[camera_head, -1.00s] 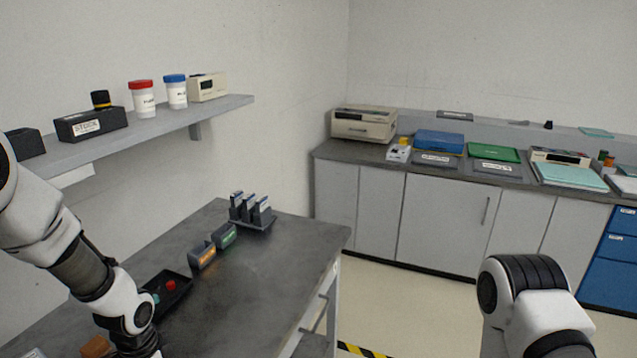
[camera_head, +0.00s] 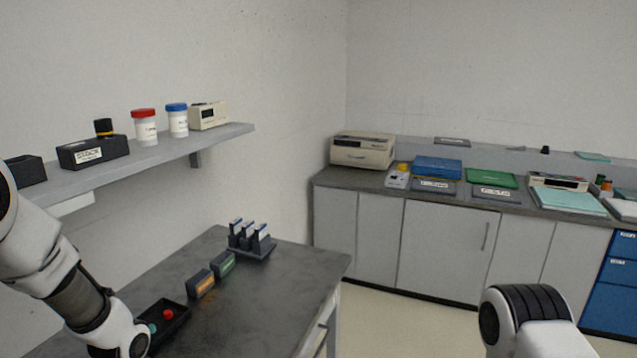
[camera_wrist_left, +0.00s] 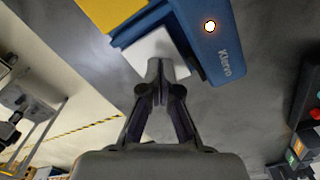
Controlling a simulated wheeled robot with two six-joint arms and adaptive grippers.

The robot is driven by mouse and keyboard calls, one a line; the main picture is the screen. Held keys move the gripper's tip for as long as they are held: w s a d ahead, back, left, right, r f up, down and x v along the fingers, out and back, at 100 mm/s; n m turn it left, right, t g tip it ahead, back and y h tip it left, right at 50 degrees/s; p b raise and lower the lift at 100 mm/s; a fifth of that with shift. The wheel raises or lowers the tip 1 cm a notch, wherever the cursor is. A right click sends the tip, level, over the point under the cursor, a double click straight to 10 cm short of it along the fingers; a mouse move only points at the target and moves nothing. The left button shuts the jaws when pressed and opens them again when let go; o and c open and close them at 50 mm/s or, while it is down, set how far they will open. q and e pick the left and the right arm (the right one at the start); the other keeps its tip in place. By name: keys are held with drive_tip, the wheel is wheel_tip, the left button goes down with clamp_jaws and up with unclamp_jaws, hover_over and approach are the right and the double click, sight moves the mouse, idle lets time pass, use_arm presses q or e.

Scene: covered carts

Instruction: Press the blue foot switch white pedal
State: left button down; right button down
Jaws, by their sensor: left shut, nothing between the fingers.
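In the left wrist view, the blue foot switch (camera_wrist_left: 222,62) lies at the top, with lettering and a small bright lamp (camera_wrist_left: 210,26) on its blue side. Its white pedal (camera_wrist_left: 150,45) shows beside the blue body, left of it. My left gripper (camera_wrist_left: 161,72) is shut and empty. Its fingertips overlap the lower edge of the white pedal; I cannot tell whether they touch it. The fingers hide part of the pedal. In the head view only my arms show; the foot switch and both grippers are out of view there.
A yellow part (camera_wrist_left: 108,10) is beside the switch. In the head view, a dark tray (camera_head: 180,331) with red and teal parts lies on the grey table (camera_head: 265,310). Orange and green labelled bins and a rack (camera_head: 252,248) stand farther back. The table's right half is clear.

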use_arm(q)
drive_tip(key=shift+s+f+b, duration=0.1)
drive_tip(key=shift+f+b, duration=0.25)
drive_tip(key=shift+f, duration=0.25)
idle(0.4)
idle(0.3)
drive_tip(key=shift+r+p, duration=3.05)
drive_tip(key=shift+p, duration=0.2)
wheel_tip(320, 180, up, 12)
drive_tip(key=shift+f, duration=0.1)
